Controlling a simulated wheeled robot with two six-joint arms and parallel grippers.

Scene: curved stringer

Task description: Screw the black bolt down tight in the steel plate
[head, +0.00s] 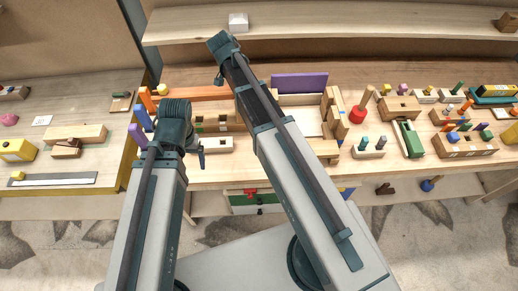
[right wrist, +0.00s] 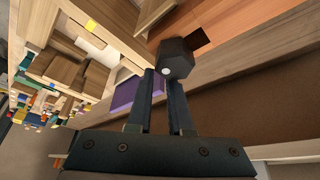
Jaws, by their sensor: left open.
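In the right wrist view, a black six-sided piece, the black bolt (right wrist: 176,57), sits at the fingertips of my right gripper (right wrist: 162,76). The two fingers are close together with it between their tips, and a small pale spot shows there. In the head view my right arm reaches up over the bench towards the shelf; its jaws and the bolt cannot be made out there. My left gripper (head: 200,157) is open and empty near the bench's front edge, partly hidden by its wrist. I cannot pick out the steel plate for sure.
A flat grey metal strip (head: 62,180) lies on the left table. A purple panel (head: 300,82) stands behind an open wooden box. Blocks and pegs crowd the bench to the right. A shelf (head: 350,22) with a white block (head: 238,22) runs along the back.

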